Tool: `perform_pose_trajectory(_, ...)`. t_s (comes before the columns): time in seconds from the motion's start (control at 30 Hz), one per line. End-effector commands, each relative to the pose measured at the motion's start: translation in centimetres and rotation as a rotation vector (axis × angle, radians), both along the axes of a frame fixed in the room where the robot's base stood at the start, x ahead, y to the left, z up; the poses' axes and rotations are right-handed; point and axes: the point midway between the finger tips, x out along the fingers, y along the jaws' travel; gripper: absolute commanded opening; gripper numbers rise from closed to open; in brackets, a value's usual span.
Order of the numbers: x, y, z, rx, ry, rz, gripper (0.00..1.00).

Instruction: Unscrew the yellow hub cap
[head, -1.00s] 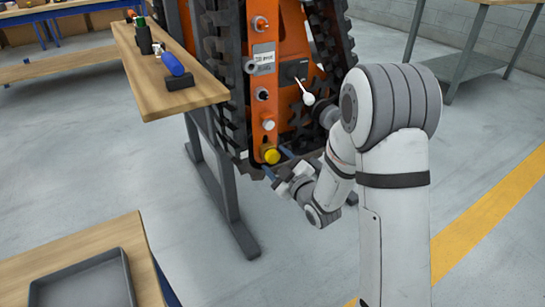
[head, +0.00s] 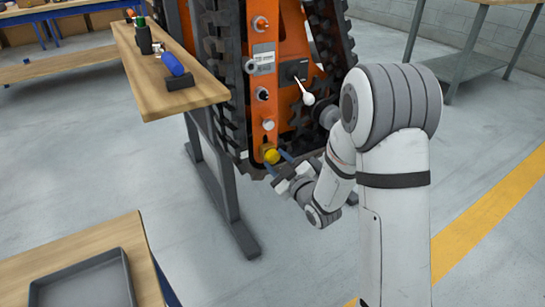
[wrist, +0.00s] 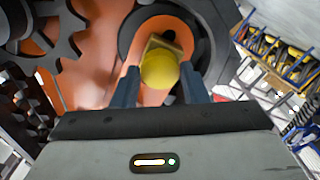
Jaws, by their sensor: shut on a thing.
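The yellow hub cap (head: 271,156) is a round yellow knob low on the orange side frame (head: 262,110) of the tracked carrier. In the wrist view the cap (wrist: 159,70) sits in front of a brass-coloured square piece (wrist: 158,42), inside a dark ring. My gripper (head: 277,160) reaches in from the lower right. In the wrist view its two blue-grey fingers (wrist: 160,77) stand on either side of the cap and are shut on it. The cap hides part of the brass piece. The threads are not visible.
Other knobs and a white-tipped lever (head: 308,98) are above the cap on the carrier. Black track (head: 228,75) flanks the frame. A wooden bench (head: 165,92) with a blue-handled tool stands to the left. A grey tray (head: 75,290) lies front left.

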Motion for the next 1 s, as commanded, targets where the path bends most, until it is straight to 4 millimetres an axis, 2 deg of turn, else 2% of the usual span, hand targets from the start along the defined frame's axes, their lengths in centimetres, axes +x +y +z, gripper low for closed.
perform_pose_trajectory(0.13,0.0,0.01,0.0,-0.002,-0.001,0.0,0.2)
perform_pose_trajectory(0.27,0.0,0.02,0.0,-0.06,-0.041,0.0,0.2)
perform_pose_trajectory(0.8,0.0,0.02,0.0,-0.642,-0.434,0.0,0.2)
perform_pose_trajectory(1.0,0.0,0.02,0.0,-0.708,-0.479,0.0,0.2)
